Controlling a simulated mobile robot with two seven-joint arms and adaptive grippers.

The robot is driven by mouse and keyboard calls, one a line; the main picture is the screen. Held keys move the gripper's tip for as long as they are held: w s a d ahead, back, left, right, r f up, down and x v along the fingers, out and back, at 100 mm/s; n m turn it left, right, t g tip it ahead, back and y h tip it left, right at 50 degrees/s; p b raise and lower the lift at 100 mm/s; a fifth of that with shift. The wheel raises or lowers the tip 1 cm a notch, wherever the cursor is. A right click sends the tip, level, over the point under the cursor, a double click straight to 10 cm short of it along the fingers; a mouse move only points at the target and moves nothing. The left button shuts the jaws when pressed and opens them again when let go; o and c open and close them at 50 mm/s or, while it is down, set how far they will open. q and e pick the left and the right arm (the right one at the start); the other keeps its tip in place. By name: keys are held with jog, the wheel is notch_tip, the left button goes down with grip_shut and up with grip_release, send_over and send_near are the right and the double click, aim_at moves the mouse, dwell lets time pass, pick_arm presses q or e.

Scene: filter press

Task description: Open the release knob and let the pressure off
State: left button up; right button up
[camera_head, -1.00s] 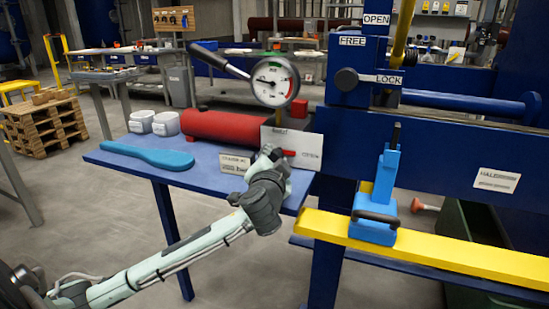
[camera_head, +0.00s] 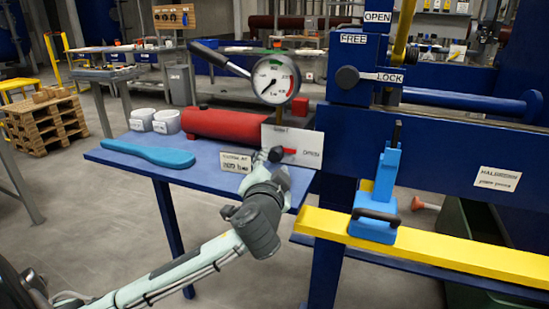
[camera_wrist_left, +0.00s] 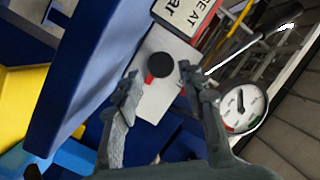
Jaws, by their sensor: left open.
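The release knob is a round black knob (camera_wrist_left: 161,65) with a red pointer (camera_wrist_left: 149,78), on a white plate (camera_head: 308,136) in front of the red cylinder. In the head view the red pointer (camera_head: 289,150) points right, towards the word OPEN; my gripper hides part of the knob. The pressure gauge (camera_head: 271,78) stands above the plate, its needle pointing down and left. My left gripper (camera_head: 272,157) is at the knob. In the left wrist view its open fingers (camera_wrist_left: 158,74) are on either side of the knob, with gaps visible; contact cannot be told.
A red cylinder (camera_head: 212,125) with a black pump lever (camera_head: 221,60) lies on the blue table (camera_head: 125,157). A small sign (camera_head: 238,161) stands in front of the plate. A blue flat tool (camera_head: 148,154) and white containers (camera_head: 166,121) are left. A yellow beam (camera_head: 455,258) is right.

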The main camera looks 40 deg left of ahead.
pick_arm(q)
jog(key=v, duration=0.6)
jog(key=shift+s, duration=0.15)
dwell(0.3)
